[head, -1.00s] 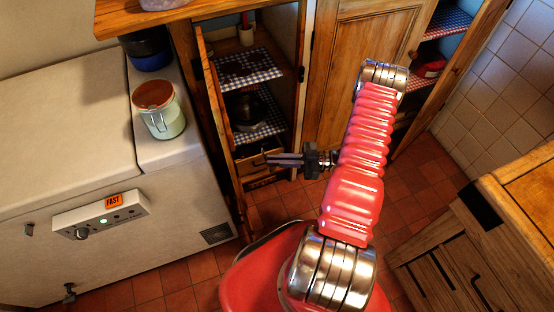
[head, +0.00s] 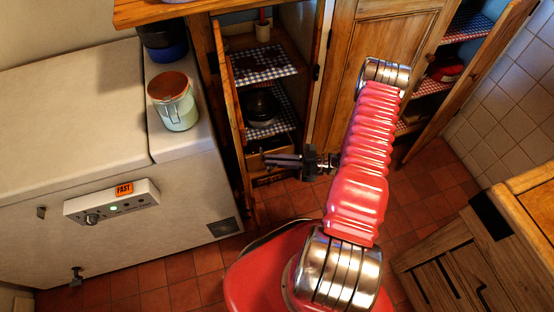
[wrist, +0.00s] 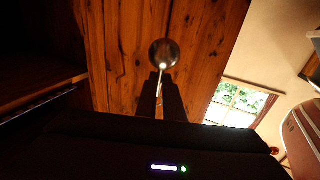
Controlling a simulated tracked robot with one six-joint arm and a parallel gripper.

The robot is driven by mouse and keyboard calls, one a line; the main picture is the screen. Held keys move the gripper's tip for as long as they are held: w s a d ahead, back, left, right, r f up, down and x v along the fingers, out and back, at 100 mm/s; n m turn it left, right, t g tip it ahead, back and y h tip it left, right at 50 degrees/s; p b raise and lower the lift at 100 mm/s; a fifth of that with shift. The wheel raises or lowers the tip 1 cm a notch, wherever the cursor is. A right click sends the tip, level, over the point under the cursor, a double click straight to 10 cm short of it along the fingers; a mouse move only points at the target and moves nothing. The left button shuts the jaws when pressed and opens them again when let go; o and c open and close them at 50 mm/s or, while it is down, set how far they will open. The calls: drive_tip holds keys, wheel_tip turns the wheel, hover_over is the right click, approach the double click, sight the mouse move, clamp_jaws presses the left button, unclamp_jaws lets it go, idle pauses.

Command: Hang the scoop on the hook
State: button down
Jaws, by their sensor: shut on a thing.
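My gripper (head: 283,161) reaches left in front of the open cabinet in the head view. In the wrist view its two dark fingers (wrist: 160,82) are shut on the scoop (wrist: 164,54). The scoop shows a round, dark, shiny bowl just beyond the fingertips, with a thin bright handle running down between them. The scoop cannot be made out in the head view. I cannot make out the hook in either view.
An open wooden cabinet door (head: 229,100) stands just left of my gripper. Checked shelves (head: 262,66) hold a dark pot (head: 258,105). A wooden cabinet (head: 480,250) stands right. Red tiled floor (head: 190,290) is clear.

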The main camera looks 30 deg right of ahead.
drive_tip(key=shift+w+a+f, duration=0.1)
drive_tip(key=shift+w+a, duration=0.05)
drive_tip(key=shift+a, duration=0.4)
drive_tip(key=shift+w+a+f, duration=0.1)
drive_tip(key=shift+w+a, duration=0.05)
drive_tip(key=shift+a, duration=0.35)
drive_tip(key=shift+w+a+f, duration=0.2)
drive_tip(key=shift+a+f, duration=0.4)
drive_tip(key=c, duration=1.8)
unclamp_jaws()
drive_tip(key=shift+d, duration=0.1)
drive_tip(key=v, duration=1.3)
drive_tip(key=shift+s+d+f, duration=0.1)
drive_tip(key=shift+s+d, duration=0.15)
